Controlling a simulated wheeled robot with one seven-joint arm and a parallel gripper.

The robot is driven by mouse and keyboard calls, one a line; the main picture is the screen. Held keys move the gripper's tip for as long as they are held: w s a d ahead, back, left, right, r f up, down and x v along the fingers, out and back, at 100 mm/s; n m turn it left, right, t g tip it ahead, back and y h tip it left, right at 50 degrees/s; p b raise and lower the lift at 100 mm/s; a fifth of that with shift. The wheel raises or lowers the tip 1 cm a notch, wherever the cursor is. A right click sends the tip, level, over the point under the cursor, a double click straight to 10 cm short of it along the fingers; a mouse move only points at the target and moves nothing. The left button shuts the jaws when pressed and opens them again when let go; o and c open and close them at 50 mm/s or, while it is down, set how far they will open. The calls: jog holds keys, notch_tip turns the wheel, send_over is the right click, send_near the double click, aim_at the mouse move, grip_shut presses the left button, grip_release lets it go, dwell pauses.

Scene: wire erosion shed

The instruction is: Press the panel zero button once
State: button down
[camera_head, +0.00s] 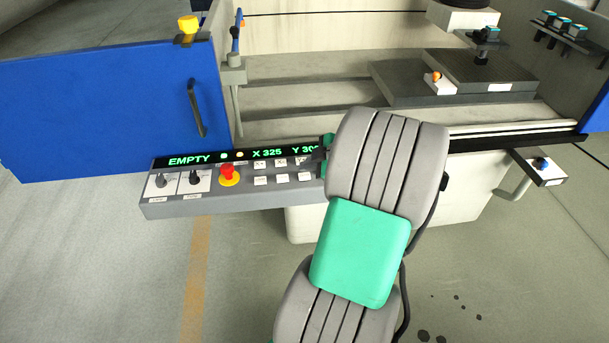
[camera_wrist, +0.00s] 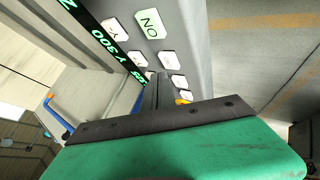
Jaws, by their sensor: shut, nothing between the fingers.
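The control panel (camera_head: 215,200) is a grey console with a dark display strip (camera_head: 262,154) reading EMPTY, X 325 and a Y value near 300. Two rows of small white keys (camera_head: 283,178) sit under the display; their labels are too small to read, so I cannot tell which is the zero button. My gripper (camera_wrist: 158,92) is shut and empty, over the panel's key area. In the head view my arm hides the panel's right end and most of the gripper.
The machine bed holds a dark block (camera_head: 480,80).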

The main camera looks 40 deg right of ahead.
aim_at(307, 176)
jog(key=shift+f, duration=0.1)
jog(key=shift+f+b, duration=0.35)
jog(key=shift+b, duration=0.35)
jog(key=shift+f+b, duration=0.4)
jog(key=shift+b, duration=0.05)
jog(key=shift+r, duration=0.15)
dwell(0.5)
jog(key=shift+r, duration=0.65)
jog(key=shift+r+p, duration=0.1)
jog(key=shift+p, duration=0.2)
jog(key=shift+r+p, duration=1.1)
jog(key=shift+r, duration=1.35)
